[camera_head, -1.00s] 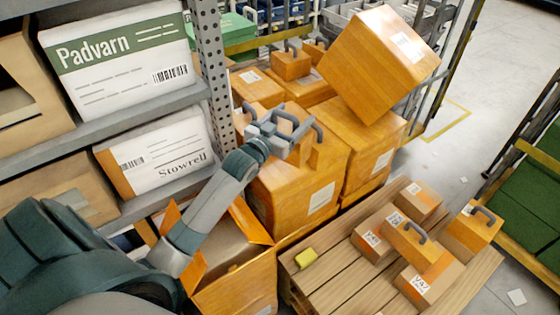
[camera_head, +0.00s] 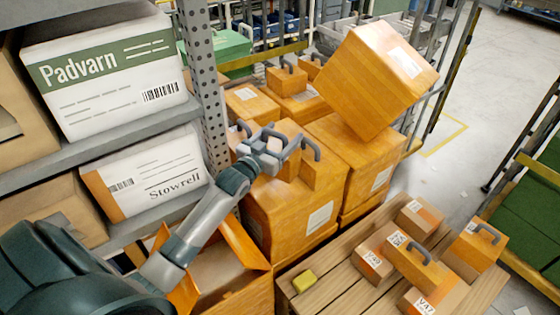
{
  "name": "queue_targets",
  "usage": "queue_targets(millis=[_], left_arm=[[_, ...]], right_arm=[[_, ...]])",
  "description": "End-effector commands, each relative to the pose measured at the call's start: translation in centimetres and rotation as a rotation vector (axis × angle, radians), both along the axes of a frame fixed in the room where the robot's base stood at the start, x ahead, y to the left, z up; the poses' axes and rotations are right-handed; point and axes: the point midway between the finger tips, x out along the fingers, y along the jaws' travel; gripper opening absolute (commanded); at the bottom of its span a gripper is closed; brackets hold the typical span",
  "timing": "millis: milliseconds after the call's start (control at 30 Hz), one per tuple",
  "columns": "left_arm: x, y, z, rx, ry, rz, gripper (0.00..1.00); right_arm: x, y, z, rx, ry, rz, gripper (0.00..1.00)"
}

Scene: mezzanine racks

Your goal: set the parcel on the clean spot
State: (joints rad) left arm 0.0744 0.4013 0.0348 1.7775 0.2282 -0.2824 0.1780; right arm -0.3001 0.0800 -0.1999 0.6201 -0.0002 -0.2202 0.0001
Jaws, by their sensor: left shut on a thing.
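My left gripper (camera_head: 284,152) reaches in from the left. It is shut on the grey handle of a small orange parcel (camera_head: 318,176), at the top of a stack of orange cartons (camera_head: 285,217). I cannot tell whether the parcel still touches the carton under it. A wooden pallet (camera_head: 330,293) lies at lower right, with bare slats at its left side and a small yellow block (camera_head: 304,282) on them. I cannot tell which patch is the clean spot. My right gripper is not in view.
Several small boxes stand on the pallet's right part, including handled ones (camera_head: 420,263) (camera_head: 474,243). A large tilted carton (camera_head: 372,85) leans on the stack. An open carton (camera_head: 225,265) stands below my arm. Shelves with a Padvarn box (camera_head: 105,75) are at left. Floor is clear at upper right.

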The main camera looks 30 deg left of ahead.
Motion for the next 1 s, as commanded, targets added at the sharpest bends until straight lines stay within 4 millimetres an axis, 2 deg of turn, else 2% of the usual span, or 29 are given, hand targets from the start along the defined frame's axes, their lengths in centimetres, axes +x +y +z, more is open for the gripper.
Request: queue_targets(millis=[200,667,1000], left_arm=[[0.0,0.0,-2.7,-0.001,-0.001,0.000,0.10],[0.0,0.0,-3.4,0.000,-0.002,0.000,0.10],[0.0,0.0,-6.9,0.000,-0.002,-0.001,0.10]], right_arm=[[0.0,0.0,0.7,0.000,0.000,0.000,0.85],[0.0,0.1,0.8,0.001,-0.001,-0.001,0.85],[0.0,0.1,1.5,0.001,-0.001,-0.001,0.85]])
